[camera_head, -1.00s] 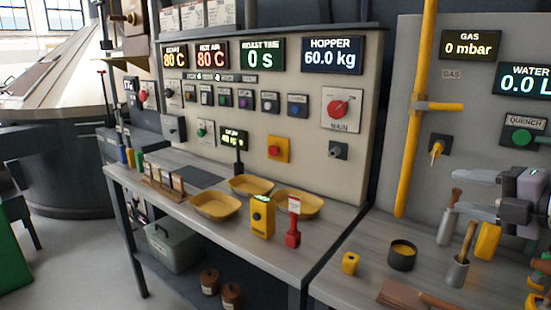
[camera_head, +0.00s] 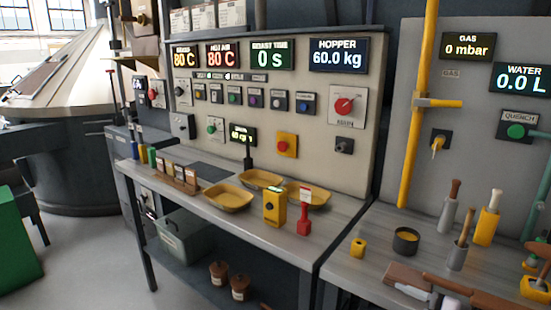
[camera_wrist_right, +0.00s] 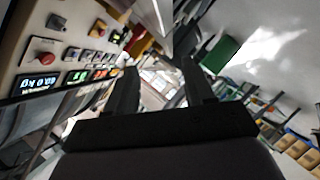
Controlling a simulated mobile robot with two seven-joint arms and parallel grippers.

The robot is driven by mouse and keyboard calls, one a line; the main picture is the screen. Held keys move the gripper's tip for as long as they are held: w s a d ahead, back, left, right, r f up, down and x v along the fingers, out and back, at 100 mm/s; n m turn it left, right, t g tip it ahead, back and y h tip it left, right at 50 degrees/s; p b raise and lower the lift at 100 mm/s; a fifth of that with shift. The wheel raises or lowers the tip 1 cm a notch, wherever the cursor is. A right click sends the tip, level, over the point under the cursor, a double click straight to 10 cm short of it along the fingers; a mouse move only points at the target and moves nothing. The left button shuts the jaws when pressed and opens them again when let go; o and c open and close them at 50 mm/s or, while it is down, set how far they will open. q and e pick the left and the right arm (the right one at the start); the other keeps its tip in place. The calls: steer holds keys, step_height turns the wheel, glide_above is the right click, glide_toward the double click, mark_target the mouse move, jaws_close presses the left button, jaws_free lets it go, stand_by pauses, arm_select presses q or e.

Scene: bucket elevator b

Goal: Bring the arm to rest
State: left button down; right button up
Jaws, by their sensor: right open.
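My right gripper (camera_wrist_right: 160,68) shows in the right wrist view with its two dark fingers apart and nothing between them. The wrist view is tilted, with the control panel (camera_wrist_right: 45,55) at the left and open floor at the upper right. In the head view neither gripper shows.
In the head view the panel (camera_head: 375,150) stands behind a grey bench (camera_head: 292,252) with yellow trays (camera_head: 228,197), a yellow device (camera_head: 274,206) and a red-handled item (camera_head: 304,215). A right-hand bench holds a dark cup (camera_head: 405,240) and several upright tools.

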steer(key=s+a+f+m+g+h, duration=0.1)
steer(key=s+a+f+m+h, duration=0.1)
steer(key=s+f+m, duration=0.5)
steer(key=s+a+f+m+h, duration=0.2)
steer(key=s+f+m, duration=0.5)
steer(key=s+f, duration=0.6)
steer(key=shift+s+f+g+h, duration=0.3)
steer(key=shift+f+g+h, duration=0.1)
steer(key=shift+f, duration=0.1)
steer(key=shift+a, duration=0.1)
steer(key=shift+c, duration=0.3)
